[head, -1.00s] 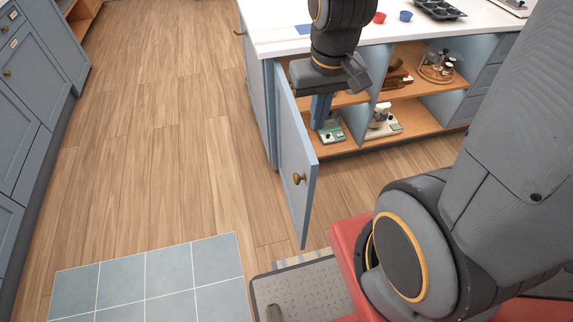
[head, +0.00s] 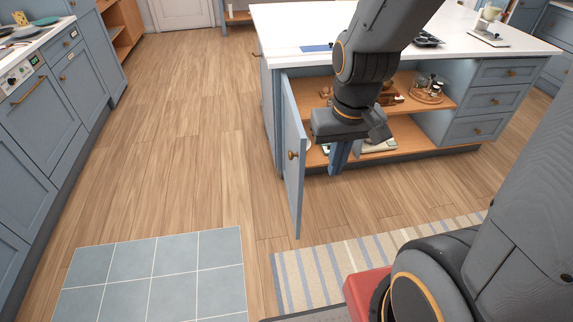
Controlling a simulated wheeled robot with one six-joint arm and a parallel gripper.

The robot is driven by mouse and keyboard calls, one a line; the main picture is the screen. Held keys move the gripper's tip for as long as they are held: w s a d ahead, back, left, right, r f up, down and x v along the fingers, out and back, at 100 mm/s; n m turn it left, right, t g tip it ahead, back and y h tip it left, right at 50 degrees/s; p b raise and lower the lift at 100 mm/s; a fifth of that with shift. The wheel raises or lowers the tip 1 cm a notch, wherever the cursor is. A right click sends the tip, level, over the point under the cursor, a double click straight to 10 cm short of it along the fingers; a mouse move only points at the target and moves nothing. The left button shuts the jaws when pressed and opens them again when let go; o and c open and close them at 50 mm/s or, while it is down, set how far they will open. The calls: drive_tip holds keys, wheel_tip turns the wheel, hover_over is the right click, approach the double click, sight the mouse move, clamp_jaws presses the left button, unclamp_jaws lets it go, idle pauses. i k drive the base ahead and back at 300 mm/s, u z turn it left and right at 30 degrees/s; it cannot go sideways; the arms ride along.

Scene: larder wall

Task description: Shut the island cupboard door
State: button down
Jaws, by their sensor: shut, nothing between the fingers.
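The island cupboard door (head: 293,165) is blue-grey with a round brass knob (head: 292,155). It stands wide open, swung out from the left end of the island (head: 268,120) towards me, and shows nearly edge-on. My gripper (head: 338,172) points down just right of the door, on its inner side, in front of the open shelves. Its fingers are together and hold nothing. A gap shows between the fingers and the door; I cannot tell the exact depth. My wrist and forearm hide part of the shelves and the worktop.
Drawers (head: 485,102) are at the right. A striped rug (head: 330,267) lies in front of the island. The wood floor (head: 185,150) left of the door is clear.

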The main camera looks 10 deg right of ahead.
sight(294, 136)
drive_tip(key=z, duration=0.75)
drive_tip(key=i, duration=0.85)
drive_tip(key=u, duration=1.35)
